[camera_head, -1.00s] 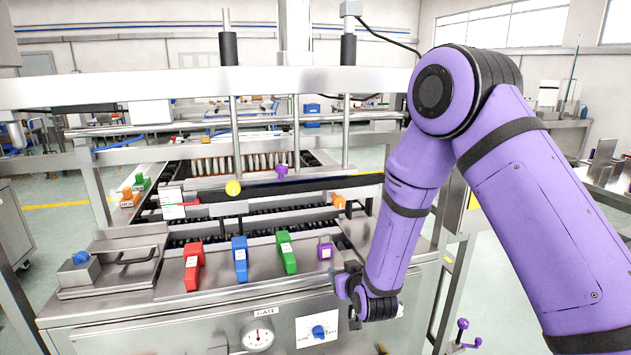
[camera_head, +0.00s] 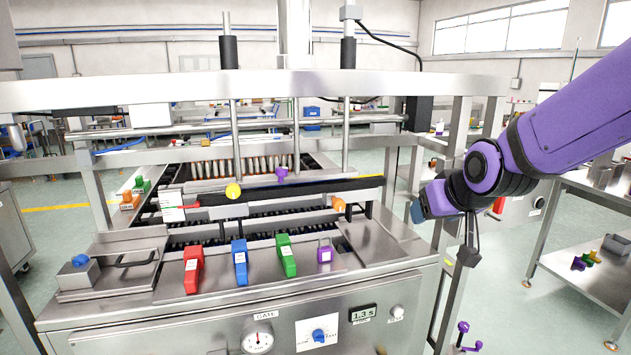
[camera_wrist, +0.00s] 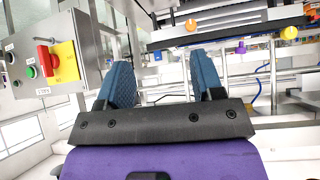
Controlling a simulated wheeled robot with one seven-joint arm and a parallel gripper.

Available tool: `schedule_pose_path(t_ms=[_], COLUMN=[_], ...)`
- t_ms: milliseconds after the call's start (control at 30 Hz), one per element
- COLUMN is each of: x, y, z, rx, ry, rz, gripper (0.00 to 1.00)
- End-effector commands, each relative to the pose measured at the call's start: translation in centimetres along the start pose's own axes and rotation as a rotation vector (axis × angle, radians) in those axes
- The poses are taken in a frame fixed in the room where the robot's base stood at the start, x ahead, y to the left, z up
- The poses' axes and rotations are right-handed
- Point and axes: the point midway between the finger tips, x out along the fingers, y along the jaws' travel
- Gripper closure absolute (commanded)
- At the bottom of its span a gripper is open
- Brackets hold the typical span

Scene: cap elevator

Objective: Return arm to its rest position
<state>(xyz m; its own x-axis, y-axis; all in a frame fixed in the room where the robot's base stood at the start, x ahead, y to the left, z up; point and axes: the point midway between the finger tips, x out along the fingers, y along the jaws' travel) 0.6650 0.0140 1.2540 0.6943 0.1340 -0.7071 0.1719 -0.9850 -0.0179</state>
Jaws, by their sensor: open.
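My purple arm reaches in from the right in the head view. My gripper (camera_head: 418,212) is at the right end of the steel machine (camera_head: 330,283), apart from its panel. In the wrist view my gripper (camera_wrist: 165,85) shows two blue fingers spread apart with nothing between them. In the head view the fingers are small and partly hidden by the wrist.
Red (camera_head: 193,268), blue (camera_head: 240,262), green (camera_head: 286,256) and purple (camera_head: 325,252) blocks stand on the machine's front panel. A machine post (camera_head: 455,240) is close to my wrist.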

Motion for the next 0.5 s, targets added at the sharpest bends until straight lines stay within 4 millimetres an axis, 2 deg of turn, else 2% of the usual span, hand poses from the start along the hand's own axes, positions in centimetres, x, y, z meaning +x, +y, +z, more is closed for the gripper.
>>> schedule_pose_path(t_ms=[33,100,267,500], x=[-1.9,-4.2,-9.3,-16.5], y=[0.6,1.1,2.4,3.6], z=[0.3,1.1,3.4,8.1], rx=[0.008,0.017,0.043,0.088], ry=[-0.013,-0.044,-0.115,-0.222], rz=[0.008,0.017,0.041,0.08], gripper=[0.39,0.39,0.39,0.39])
